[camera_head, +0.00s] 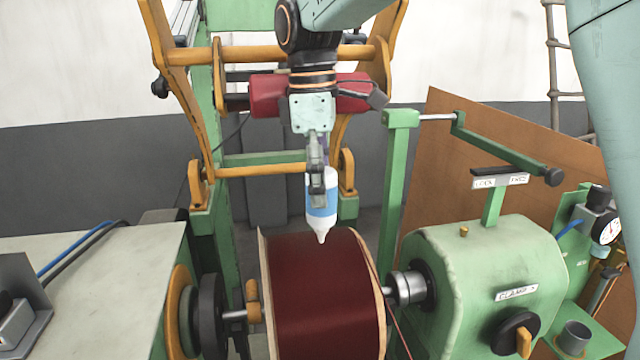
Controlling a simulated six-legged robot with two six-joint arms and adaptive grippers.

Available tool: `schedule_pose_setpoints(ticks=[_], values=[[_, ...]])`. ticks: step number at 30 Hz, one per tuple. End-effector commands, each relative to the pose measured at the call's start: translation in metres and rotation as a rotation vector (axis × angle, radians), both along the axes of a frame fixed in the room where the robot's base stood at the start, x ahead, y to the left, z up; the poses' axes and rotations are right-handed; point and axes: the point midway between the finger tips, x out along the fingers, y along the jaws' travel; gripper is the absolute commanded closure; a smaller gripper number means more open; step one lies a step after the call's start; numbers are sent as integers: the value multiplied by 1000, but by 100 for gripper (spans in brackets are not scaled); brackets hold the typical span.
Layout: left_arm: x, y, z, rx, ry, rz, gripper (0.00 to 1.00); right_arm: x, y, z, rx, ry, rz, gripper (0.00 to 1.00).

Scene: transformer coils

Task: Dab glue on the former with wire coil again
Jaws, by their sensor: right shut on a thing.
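The former with wire coil (325,300) is a wide drum of dark red wire between pale flanges, held on a horizontal shaft at the bottom centre. My right gripper (317,185) comes down from the top centre and is shut on a glue bottle (321,208). The bottle is white with a blue band, its nozzle pointing down. The nozzle tip shows over the far upper edge of the coil; I cannot tell whether it touches the wire. No glue is visible on the coil. My left gripper is not in view.
An orange-and-green frame (205,110) with a red spool (265,95) rises behind. A brown board (440,150) leans at right.

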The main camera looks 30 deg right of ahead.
Motion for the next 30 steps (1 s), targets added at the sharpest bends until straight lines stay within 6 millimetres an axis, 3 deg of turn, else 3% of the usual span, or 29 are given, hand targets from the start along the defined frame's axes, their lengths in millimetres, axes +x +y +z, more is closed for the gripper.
schedule_pose_setpoints(ticks=[14, 30], values=[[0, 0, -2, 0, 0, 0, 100, 0, 0, -5, 0, 0, 0, 91], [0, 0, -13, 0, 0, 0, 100, 0, 0, -45, -1, -1, 0, 91]])
